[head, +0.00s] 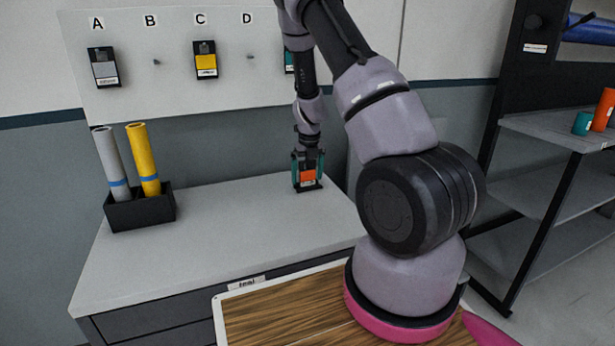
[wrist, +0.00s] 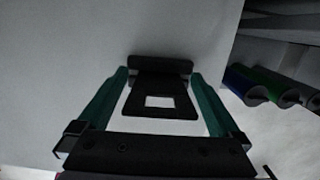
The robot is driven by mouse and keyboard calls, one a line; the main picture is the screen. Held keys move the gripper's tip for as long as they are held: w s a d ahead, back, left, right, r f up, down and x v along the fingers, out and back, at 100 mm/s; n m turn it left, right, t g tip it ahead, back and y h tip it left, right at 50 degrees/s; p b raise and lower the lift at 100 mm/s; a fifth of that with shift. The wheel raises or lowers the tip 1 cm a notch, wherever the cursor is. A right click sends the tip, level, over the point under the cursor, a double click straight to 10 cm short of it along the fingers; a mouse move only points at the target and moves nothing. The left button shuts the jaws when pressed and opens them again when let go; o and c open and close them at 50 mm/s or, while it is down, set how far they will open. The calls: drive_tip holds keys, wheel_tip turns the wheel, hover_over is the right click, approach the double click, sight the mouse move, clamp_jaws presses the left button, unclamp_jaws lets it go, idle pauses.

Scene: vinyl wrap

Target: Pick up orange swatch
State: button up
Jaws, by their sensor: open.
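The orange swatch (head: 308,177), a black card with an orange face, stands on the grey counter between the fingers of my gripper (head: 308,168). In the wrist view, a black piece with a rectangular hole, apparently the swatch (wrist: 160,88), lies between the two teal fingers of my gripper (wrist: 160,74). The fingers are apart, one on each side of it, with a visible gap on both sides. My gripper points down at the counter. Whether a finger touches the swatch lower down cannot be told.
A black holder (head: 140,210) with grey and yellow rolls stands left on the counter (head: 225,235). A wall board (head: 125,25) bears a grey swatch (head: 103,67) under A, a yellow swatch (head: 205,60) under C and bare pegs under B and D. A shelf unit (head: 545,122) with rolls stands right.

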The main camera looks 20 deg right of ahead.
drive_tip(key=shift+f, duration=0.25)
drive_tip(key=c, duration=1.2)
drive_tip(key=shift+c, duration=0.2)
drive_tip(key=shift+r, duration=0.15)
wheel_tip(320, 180, up, 10)
